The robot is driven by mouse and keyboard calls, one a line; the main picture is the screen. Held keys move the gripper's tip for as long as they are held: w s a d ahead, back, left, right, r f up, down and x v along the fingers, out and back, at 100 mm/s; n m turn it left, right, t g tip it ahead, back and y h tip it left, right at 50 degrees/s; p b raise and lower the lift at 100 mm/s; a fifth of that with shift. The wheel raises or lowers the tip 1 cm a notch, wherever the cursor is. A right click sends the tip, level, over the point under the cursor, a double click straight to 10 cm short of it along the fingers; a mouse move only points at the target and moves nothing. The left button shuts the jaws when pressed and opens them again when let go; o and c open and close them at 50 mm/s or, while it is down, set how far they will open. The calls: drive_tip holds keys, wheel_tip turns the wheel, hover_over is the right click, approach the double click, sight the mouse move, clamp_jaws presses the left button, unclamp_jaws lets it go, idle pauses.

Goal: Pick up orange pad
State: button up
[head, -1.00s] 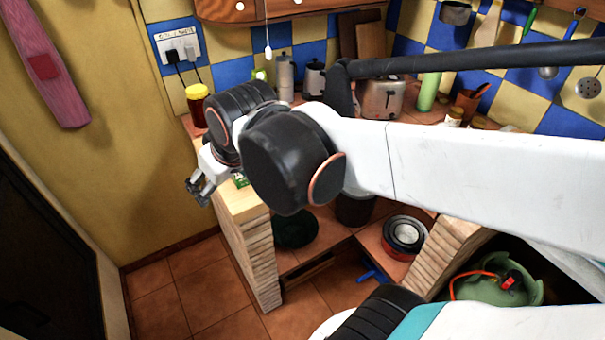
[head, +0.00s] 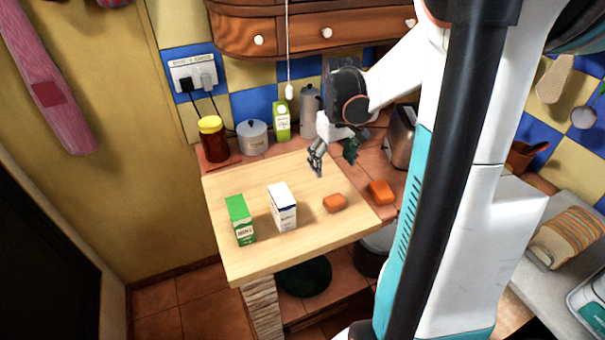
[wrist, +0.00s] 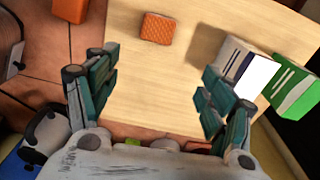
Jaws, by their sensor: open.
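A small orange pad (head: 334,203) lies flat on the light wooden counter top near its front right. In the wrist view the pad (wrist: 158,28) shows a textured face, beyond my fingertips and near the top centre. A second orange block (head: 381,192) lies to its right; in the wrist view this block (wrist: 70,8) is cut by the top edge, on the tiles. My gripper (head: 334,165) is open and empty above the back of the wooden top, behind the pad and apart from it. Its spread fingers also show in the wrist view (wrist: 160,75).
A green carton (head: 240,220) and a white carton (head: 283,207) stand left of the pad. A red jar (head: 213,140), a grey pot (head: 252,137) and a light green carton (head: 282,121) stand along the back. A toaster (head: 400,137) is at right. Wood around the pad is clear.

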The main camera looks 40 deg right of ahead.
drive_tip(key=d, duration=0.1)
drive_tip(key=b, duration=0.3)
hover_over(335, 200)
drive_tip(key=f, duration=0.9)
drive_tip(key=shift+w+d, duration=0.15)
drive_tip(key=shift+d, duration=0.25)
drive_tip(key=shift+a+f+b, duration=0.2)
drive_tip(key=shift+f+b, duration=0.5)
drive_tip(key=shift+f, duration=0.7)
drive_tip(key=shift+a+f+b, duration=0.2)
drive_tip(key=shift+f+b, duration=0.45)
drive_tip(key=shift+f, duration=0.7)
drive_tip(key=shift+r, duration=0.1)
drive_tip(key=c, duration=1)
